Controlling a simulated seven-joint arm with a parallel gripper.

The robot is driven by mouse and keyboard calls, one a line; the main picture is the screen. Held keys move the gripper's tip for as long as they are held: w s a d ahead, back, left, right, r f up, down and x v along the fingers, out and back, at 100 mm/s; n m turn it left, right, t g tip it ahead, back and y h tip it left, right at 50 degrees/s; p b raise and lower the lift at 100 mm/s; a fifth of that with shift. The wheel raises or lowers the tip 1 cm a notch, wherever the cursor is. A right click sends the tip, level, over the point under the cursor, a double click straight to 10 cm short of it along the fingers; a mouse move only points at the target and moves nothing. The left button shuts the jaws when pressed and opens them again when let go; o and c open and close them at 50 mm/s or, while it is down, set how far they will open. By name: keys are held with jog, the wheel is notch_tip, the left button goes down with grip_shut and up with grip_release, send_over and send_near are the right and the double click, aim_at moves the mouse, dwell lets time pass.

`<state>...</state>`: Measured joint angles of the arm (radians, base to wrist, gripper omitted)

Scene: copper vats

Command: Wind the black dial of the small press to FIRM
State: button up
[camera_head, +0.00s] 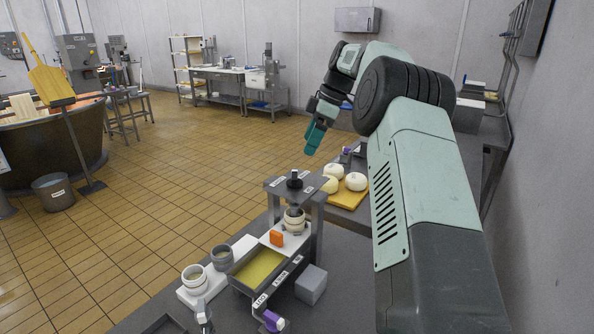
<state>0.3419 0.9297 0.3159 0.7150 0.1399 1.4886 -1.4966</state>
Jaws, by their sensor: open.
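The small press (316,206) is a grey metal frame on the bench, with a black dial (294,180) on top of its upper plate. Small white labels lie on the plate around the dial, too small to read, so I cannot tell its setting. A cream round mould (293,220) stands under the plate. My gripper (312,148), teal, hangs above and slightly right of the dial in the picture, pointing down. It is open, clear of the dial, and nothing shows between its fingers; the gap is hard to see.
In front of the press are an orange block (276,238), a yellow-filled tray (258,270), two moulds (195,279) (222,257) and a grey block (311,285). Behind it, white cheeses (355,181) sit on a yellow board (347,200). Open floor lies left.

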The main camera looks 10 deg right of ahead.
aim_at(295, 175)
jog(key=x, duration=1)
jog(key=shift+a+f, duration=0.2)
jog(key=shift+f, duration=0.1)
jog(key=shift+c, duration=0.4)
